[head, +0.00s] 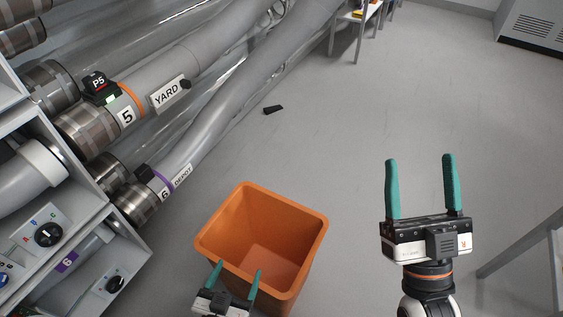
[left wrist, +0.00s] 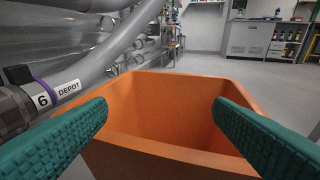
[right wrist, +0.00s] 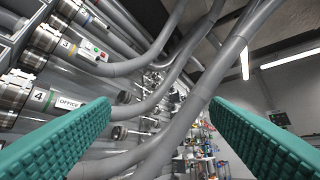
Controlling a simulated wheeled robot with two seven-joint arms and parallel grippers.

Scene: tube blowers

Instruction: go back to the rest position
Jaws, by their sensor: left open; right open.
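My left gripper (head: 235,277) is at the bottom of the head view, with its fingertips over the near rim of the orange bin. It is open with nothing between its teal fingers, which also show in the left wrist view (left wrist: 160,122). My right gripper (head: 421,172) is on the right of the head view, clear of the bin and above the grey floor. It is open and empty, its fingers pointing away from me. In the right wrist view its fingers (right wrist: 160,125) frame grey tubes in the background.
The empty-looking orange bin (head: 318,226) stands on the floor. Tubes labelled 5 YARD (head: 170,93) and 6 DEPOT (head: 181,176) run along the left beside a panel with dials (head: 48,234). A small black object (head: 273,109) lies on the floor. A table edge (head: 520,243) is at the right.

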